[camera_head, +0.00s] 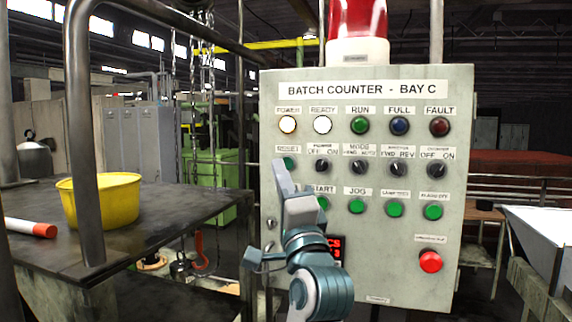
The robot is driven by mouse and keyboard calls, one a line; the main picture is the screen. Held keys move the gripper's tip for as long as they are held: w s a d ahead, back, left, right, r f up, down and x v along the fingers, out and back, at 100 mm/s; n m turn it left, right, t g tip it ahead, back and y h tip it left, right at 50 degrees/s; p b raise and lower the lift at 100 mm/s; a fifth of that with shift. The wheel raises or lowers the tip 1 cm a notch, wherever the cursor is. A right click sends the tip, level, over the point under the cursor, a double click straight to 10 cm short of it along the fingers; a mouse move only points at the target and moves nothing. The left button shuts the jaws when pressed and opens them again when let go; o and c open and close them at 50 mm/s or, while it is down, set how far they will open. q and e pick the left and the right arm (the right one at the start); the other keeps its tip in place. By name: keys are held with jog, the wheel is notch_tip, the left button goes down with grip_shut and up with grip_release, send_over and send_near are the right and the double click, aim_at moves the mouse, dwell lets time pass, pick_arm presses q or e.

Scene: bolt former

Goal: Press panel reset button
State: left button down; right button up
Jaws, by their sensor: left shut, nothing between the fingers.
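The control panel (390,256) is a light grey box headed "BATCH COUNTER - BAY C". Its green reset button (291,163) is at the left of the second row, under a "RESET" label, and is partly covered by my gripper. My left gripper (279,164) is shut and empty, its tip in front of or against the reset button's left side; I cannot tell if it touches. The POWER and READY lamps are lit pale. My right gripper is not in view.
A dark table (150,215) with a yellow bucket (101,200) and a metal post stands at the left. Other buttons and knobs sit close around the reset button. A red button (430,261) is at the panel's lower right. A white-topped trough (545,235) stands at the right.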

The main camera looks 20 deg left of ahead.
pick_arm(q)
jog(key=shift+s, duration=1.45)
jog(key=shift+a, duration=0.1)
